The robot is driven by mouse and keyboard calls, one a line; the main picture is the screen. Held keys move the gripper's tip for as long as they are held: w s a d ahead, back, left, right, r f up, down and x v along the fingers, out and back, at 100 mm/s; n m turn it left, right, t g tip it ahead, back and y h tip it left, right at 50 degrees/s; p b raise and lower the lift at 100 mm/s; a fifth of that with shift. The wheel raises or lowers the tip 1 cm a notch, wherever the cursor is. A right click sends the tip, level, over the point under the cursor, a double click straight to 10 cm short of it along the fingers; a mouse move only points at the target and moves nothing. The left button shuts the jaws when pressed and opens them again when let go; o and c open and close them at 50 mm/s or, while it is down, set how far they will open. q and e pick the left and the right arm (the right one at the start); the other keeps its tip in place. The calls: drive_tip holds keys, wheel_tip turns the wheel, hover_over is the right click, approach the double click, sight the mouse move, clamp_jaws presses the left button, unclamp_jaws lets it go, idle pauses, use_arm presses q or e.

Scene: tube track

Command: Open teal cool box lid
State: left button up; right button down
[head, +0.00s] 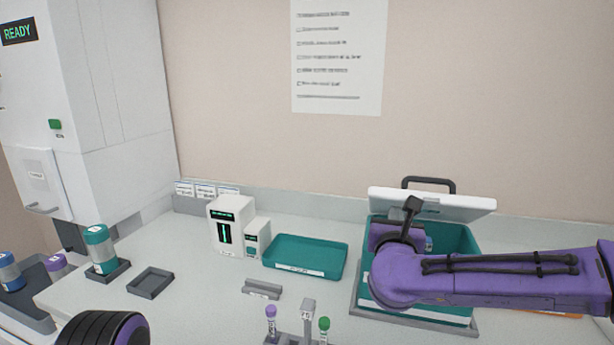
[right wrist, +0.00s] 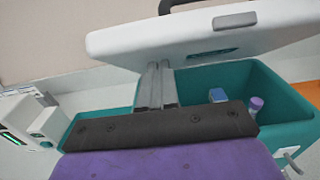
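The teal cool box (head: 455,240) stands at the right of the bench, and its white lid (head: 430,203) with a dark handle is raised and tilted above it. In the right wrist view the lid (right wrist: 200,42) slants over the teal box (right wrist: 285,95), and a blue-capped item and a purple-capped tube show inside. My right gripper (right wrist: 160,84) reaches over the box, its two fingers side by side with nothing between them, tips at the lid's underside. My right forearm hides much of the box in the head view. My left gripper is out of view.
A teal tray (head: 305,257) and a white device (head: 232,228) with a display stand left of the box. A tube rack (head: 305,325) is at the front. A teal-capped bottle (head: 100,248) stands at the left. The wall is behind the lid.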

sight(396, 203)
drive_tip(key=shift+r, duration=0.1)
drive_tip(key=shift+w+d+r+p, duration=0.2)
drive_tip(key=shift+w+r+p, duration=0.05)
drive_tip(key=shift+w+r, duration=0.35)
drive_tip(key=shift+w+d+r+p, duration=0.15)
drive_tip(key=shift+w+r+p, duration=0.1)
drive_tip(key=shift+w+r, duration=0.3)
drive_tip(key=shift+r, duration=0.1)
drive_tip(key=shift+w+r, duration=0.15)
drive_tip(key=shift+w, duration=0.05)
drive_tip(key=shift+w+d+r+p, duration=0.2)
drive_tip(key=shift+w+r, duration=0.1)
drive_tip(key=shift+w, duration=0.2)
drive_tip(key=shift+w+d+r+p, duration=0.2)
drive_tip(key=shift+w+r, duration=0.1)
drive_tip(key=shift+w, duration=0.3)
drive_tip(key=shift+r, duration=0.1)
